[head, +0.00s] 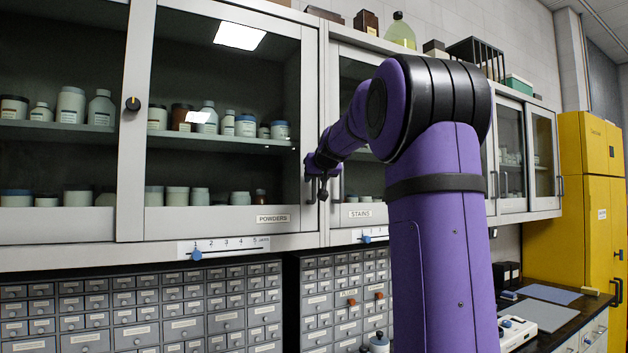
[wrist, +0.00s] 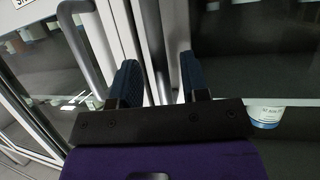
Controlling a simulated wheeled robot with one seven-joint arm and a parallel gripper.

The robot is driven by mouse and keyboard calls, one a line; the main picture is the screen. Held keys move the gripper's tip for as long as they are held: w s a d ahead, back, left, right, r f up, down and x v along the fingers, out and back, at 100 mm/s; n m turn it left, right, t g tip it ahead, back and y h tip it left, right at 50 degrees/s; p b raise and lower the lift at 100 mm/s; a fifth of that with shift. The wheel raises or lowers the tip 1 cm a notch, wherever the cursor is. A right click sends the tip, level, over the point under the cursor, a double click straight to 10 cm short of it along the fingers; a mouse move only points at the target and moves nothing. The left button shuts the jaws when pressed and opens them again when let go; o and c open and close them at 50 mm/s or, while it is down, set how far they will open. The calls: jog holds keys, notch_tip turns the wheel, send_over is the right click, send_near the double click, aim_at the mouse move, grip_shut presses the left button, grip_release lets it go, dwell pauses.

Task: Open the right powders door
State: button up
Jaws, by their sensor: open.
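The right powders door (head: 218,75) is a glass door in a grey frame with a POWDERS label at its lower right. It looks shut. My gripper (head: 319,185) is at this door's right edge, low down. In the wrist view my gripper (wrist: 160,78) is open, with one dark ribbed finger on each side of a vertical bar handle (wrist: 152,38). The bar runs between the fingers; I cannot tell whether either finger touches it. In the head view my gripper and wrist cover much of the handle area.
The stains door handle (wrist: 82,45) is close by in the wrist view. The stains cabinet (head: 359,66) stands to the right, partly behind my arm. Bottles and jars (head: 71,104) line the powders shelves. Small drawers (head: 183,329) fill the space below. A yellow cabinet (head: 588,170) stands far right.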

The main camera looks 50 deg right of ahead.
jog(key=shift+x, duration=1)
grip_shut()
jog(key=shift+a, duration=0.1)
